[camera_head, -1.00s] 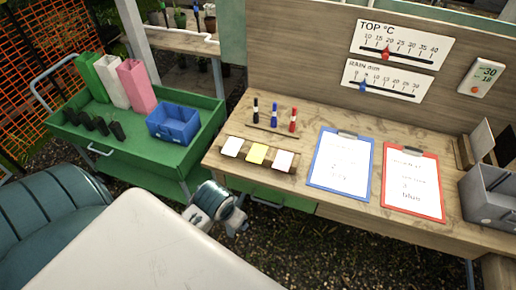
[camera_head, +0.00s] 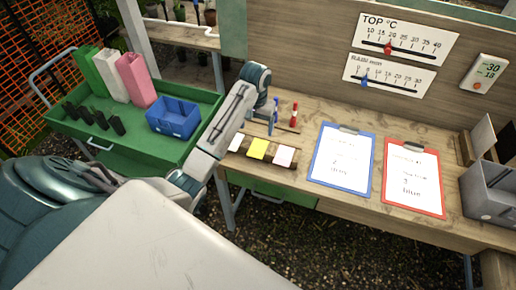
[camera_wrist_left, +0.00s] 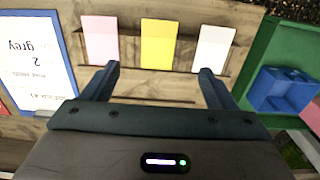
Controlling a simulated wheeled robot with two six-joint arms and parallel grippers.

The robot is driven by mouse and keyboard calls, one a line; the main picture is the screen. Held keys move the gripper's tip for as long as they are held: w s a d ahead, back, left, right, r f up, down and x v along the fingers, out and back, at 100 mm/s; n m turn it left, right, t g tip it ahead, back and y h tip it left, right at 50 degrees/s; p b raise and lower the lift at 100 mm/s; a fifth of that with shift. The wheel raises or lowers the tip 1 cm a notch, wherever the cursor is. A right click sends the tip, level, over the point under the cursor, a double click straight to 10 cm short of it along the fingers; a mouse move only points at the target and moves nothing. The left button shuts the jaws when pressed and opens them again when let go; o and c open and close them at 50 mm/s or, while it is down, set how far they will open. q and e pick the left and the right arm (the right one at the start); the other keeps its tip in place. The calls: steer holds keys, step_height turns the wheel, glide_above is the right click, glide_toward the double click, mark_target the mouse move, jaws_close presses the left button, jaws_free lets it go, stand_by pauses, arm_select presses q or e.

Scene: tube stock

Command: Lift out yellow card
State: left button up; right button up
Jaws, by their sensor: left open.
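The yellow card (camera_head: 258,149) stands in the middle slot of a wooden card rack (camera_head: 262,163), between two pale cards. It also shows upright in the left wrist view (camera_wrist_left: 158,43). My left gripper (camera_head: 269,122) hangs over the bench behind the rack, beside the pens. In the left wrist view its two fingers (camera_wrist_left: 160,68) are spread and empty, with the yellow card beyond and between them, apart from both. My right gripper is not in view.
Pale cards sit left (camera_head: 235,142) and right (camera_head: 283,155) of the yellow one. A red pen (camera_head: 294,114) stands close to my gripper. Blue (camera_head: 340,160) and red (camera_head: 412,178) clipboards lie to the right. A blue bin (camera_head: 173,115) is on the green cart.

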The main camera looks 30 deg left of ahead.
arm_select(q)
steer(key=b, duration=0.2)
glide_above(258, 148)
steer(key=s, duration=0.1)
step_height(258, 148, down, 5)
steer(key=shift+r, duration=0.1)
steer(key=shift+f, duration=0.4)
steer(key=shift+w+f, duration=0.1)
steer(key=shift+f, duration=0.1)
steer(key=f+p, duration=0.1)
steer(key=f, duration=0.1)
steer(key=w+f+p, duration=0.1)
steer(key=f, duration=0.1)
steer(key=shift+p, duration=0.3)
steer(key=shift+f, duration=0.4)
steer(key=c, duration=1.1)
